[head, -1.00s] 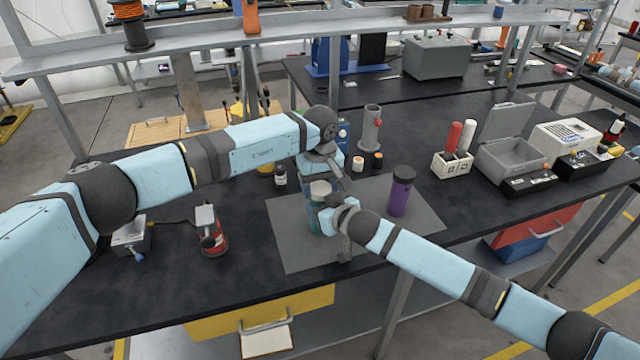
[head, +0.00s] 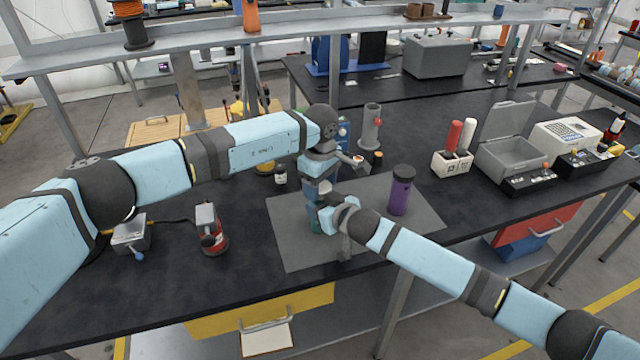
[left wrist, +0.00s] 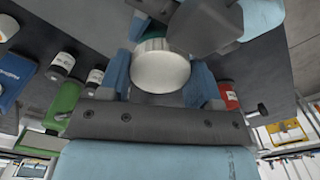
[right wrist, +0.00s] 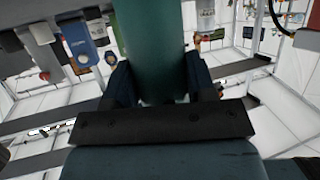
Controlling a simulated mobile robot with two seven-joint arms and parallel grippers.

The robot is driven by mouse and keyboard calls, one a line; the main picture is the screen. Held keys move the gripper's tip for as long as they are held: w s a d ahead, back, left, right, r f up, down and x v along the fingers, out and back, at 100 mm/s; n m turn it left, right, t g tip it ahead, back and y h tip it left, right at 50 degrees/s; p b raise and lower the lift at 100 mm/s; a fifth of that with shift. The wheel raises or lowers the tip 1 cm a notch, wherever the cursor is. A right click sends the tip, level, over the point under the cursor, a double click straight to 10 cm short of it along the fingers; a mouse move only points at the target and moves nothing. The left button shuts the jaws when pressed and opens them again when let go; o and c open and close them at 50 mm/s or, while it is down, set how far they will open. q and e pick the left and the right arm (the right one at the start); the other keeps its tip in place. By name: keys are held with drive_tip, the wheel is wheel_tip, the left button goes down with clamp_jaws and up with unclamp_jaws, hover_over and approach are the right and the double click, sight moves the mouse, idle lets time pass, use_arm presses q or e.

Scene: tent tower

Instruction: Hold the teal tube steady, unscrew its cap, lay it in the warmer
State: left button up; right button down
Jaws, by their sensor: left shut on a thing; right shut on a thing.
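The teal tube (right wrist: 160,45) stands upright over the grey mat (head: 285,250), mostly hidden by my grippers in the head view. My right gripper (head: 328,217) is shut around its body; the right wrist view shows the tube between both fingers (right wrist: 158,88). My left gripper (head: 318,190) points down from above. In the left wrist view its blue fingers (left wrist: 160,80) are shut on the tube's round pale cap (left wrist: 160,68). Whether the cap is loose on the tube cannot be told. A grey box with a raised lid (head: 505,158), possibly the warmer, stands at the right.
A purple bottle (head: 401,192) stands on the mat right of my grippers. A grey stand (head: 371,128) and small dark bottles (head: 280,176) are behind. A red device (head: 211,235) is at the left.

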use_arm(q)
drive_tip(key=o, duration=1)
wheel_tip(320, 180, up, 4)
drive_tip(key=shift+r, duration=0.35)
drive_tip(key=shift+c, duration=0.4)
wheel_tip(320, 180, up, 3)
drive_tip(key=shift+r+m, duration=0.1)
drive_tip(key=shift+m, duration=1)
drive_tip(key=shift+f, duration=3.95)
drive_tip(key=shift+c, duration=0.3)
